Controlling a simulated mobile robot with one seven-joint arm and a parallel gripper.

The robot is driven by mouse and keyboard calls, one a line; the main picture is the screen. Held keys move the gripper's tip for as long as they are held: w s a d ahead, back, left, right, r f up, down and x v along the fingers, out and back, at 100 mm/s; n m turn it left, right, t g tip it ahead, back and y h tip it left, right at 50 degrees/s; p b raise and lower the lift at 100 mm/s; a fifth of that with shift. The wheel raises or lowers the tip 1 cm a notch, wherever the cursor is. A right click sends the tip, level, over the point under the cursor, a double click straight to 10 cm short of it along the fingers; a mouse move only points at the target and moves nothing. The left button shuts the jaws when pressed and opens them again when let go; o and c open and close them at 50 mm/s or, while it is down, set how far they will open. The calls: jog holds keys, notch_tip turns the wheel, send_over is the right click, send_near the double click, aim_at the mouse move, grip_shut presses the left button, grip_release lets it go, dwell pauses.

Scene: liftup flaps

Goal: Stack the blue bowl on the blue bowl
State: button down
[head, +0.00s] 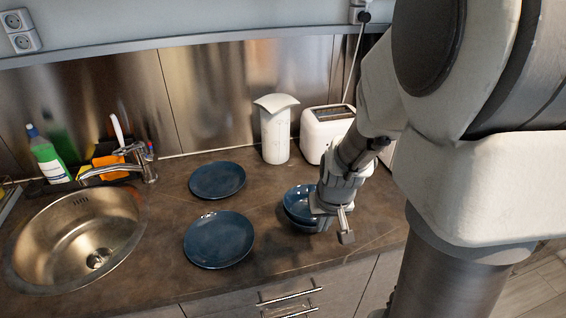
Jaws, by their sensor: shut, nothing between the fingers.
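Two blue bowls (297,203) stand on the dark counter at the centre right, and they look nested one in the other. My arm and gripper hide their right side. My gripper (346,236) is shut and empty, in front of and to the right of the bowls in the picture. I cannot tell whether it touches the lower bowl.
A blue plate (218,240) lies left of the bowls, and another blue plate (217,180) lies behind it. A sink (75,240) is at the left. A white canister (275,132) and a toaster (325,128) stand at the back. Drawer handles (290,296) project below the counter edge.

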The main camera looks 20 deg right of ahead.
jog(key=w+d+f+b, duration=0.1)
jog(key=w+f, duration=0.5)
jog(key=f, duration=0.1)
jog(key=shift+w, duration=0.15)
dwell(0.3)
jog(key=shift+w+d+b, duration=0.25)
jog(key=shift+w+b, duration=0.1)
jog(key=shift+w, duration=0.65)
jog(key=shift+s, duration=0.1)
